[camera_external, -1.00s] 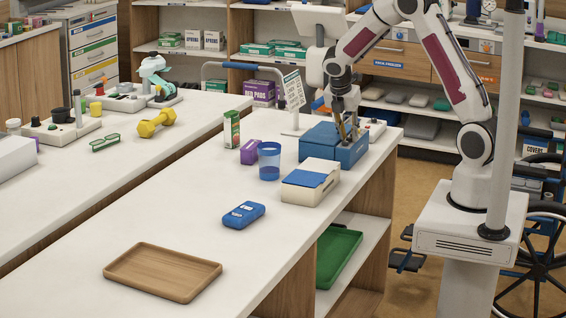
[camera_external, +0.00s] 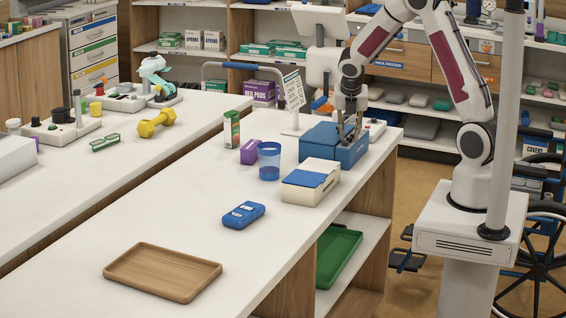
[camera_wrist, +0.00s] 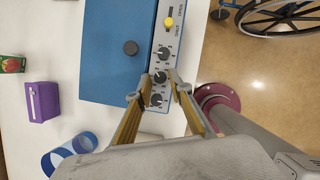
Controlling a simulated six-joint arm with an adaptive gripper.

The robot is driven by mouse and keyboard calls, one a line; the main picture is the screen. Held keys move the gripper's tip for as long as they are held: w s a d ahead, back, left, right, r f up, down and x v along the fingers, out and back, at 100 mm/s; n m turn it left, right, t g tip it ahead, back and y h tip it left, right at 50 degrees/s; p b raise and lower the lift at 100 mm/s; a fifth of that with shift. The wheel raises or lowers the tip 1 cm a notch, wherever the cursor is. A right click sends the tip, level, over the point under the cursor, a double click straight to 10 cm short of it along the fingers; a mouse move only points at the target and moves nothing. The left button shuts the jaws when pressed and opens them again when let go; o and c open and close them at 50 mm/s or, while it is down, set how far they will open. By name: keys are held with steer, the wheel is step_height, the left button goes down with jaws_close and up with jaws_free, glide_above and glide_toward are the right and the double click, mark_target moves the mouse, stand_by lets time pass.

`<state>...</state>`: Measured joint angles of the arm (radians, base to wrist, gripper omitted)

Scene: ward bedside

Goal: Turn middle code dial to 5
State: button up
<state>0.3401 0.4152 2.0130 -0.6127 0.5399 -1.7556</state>
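The blue code box (camera_external: 325,138) stands at the far end of the near bench. In the wrist view its top (camera_wrist: 115,50) carries a dark knob, and a pale panel at its right edge holds a column of three black dials. The middle code dial (camera_wrist: 161,77) lies between my two fingertips, with the upper dial (camera_wrist: 163,53) beyond and the lower dial (camera_wrist: 155,99) nearer. My gripper (camera_wrist: 159,79) is open, pointing down over the panel; its fingers show gaps beside the middle dial. It also shows in the external view (camera_external: 350,136). The dial numbers are too small to read.
A yellow knob (camera_wrist: 168,22) sits at the panel's top end. A blue cup (camera_external: 269,160), a purple box (camera_external: 250,151) and a white box with a blue lid (camera_external: 311,182) stand near the code box. The bench front holds a wooden tray (camera_external: 162,272).

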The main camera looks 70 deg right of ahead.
steer(key=shift+s+d+n+t, duration=0.1)
steer(key=shift+n+t, duration=0.2)
steer(key=shift+n, duration=0.7)
steer(key=shift+s+n+t+y, duration=0.1)
steer(key=shift+n+t+y, duration=0.4)
steer(key=shift+n, duration=1)
steer(key=v, duration=0.8)
steer(key=s+a+r+m+y, duration=0.1)
steer(key=s+a+r+m, duration=0.2)
steer(key=s+a+m, duration=0.5)
steer(key=s+a+r+m+y, duration=0.1)
steer(key=s+a+r+m, duration=0.2)
steer(key=s+a+m, duration=0.5)
steer(key=shift+s+a+r+m, duration=0.15)
steer(key=shift+a+r+m, duration=0.2)
steer(key=shift+m, duration=5.55)
